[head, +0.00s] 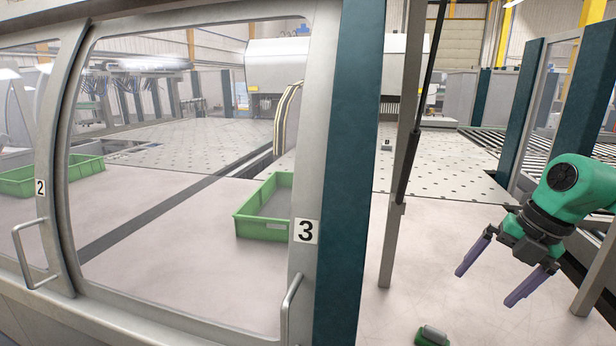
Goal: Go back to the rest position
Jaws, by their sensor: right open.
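My right gripper (506,273) is at the right of the head view, at the end of a green arm link. Its two purple fingers are spread apart and point down and to the left, with nothing between them. It is above the pale floor of the machine area, apart from the things around it. My left gripper is not in the head view.
Door panels marked 2 and 3 (306,231) fill the left, with a dark teal post (347,180) beside them. Behind the glass are green crates (262,228). A small green object (432,337) lies at the bottom. A grey post (392,240) stands left of my gripper.

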